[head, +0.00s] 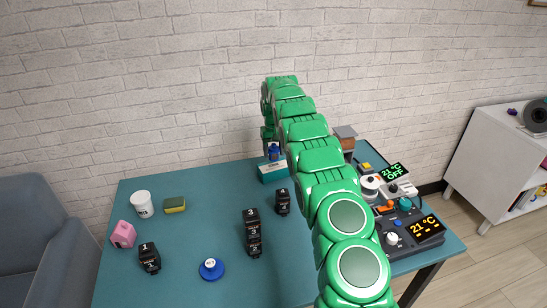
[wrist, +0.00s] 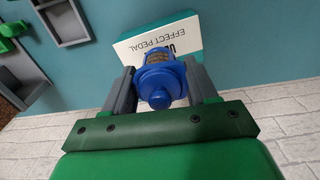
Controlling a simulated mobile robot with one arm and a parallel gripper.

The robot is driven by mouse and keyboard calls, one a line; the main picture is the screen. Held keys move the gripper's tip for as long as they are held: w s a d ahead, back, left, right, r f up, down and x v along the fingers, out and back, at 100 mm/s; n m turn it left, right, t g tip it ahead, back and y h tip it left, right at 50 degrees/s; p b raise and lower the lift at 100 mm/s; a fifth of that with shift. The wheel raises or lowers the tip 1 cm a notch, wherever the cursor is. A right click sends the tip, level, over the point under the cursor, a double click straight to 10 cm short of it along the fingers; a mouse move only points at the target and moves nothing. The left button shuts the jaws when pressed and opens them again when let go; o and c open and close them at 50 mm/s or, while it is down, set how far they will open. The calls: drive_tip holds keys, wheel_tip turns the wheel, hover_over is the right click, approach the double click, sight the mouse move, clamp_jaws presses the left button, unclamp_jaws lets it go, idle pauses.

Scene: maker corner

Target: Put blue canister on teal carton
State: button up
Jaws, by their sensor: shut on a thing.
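The blue canister (wrist: 160,82) sits between the two grey fingers of my gripper (wrist: 158,68), which is shut on it. In the head view the blue canister (head: 274,153) shows just at the top of the teal carton (head: 273,173), partly hidden by my arm. The carton has a white label band. In the wrist view the teal carton (wrist: 131,53), lettered "EFFECT PEDAL", lies right behind the canister. I cannot tell whether the canister touches the carton's top.
Black numbered blocks (head: 252,232) stand mid-table. A white tub (head: 142,204), a sponge (head: 174,205), a pink block (head: 123,234) and a blue round knob (head: 211,268) are at left. Devices with displays (head: 408,232) crowd the right. A brick wall (head: 150,90) rises behind the table.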

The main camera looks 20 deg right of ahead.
sight(274, 156)
drive_tip(key=shift+w+f, duration=0.15)
drive_tip(key=shift+f, duration=1.5)
drive_tip(key=shift+f, duration=0.1)
drive_tip(key=o, duration=1.1)
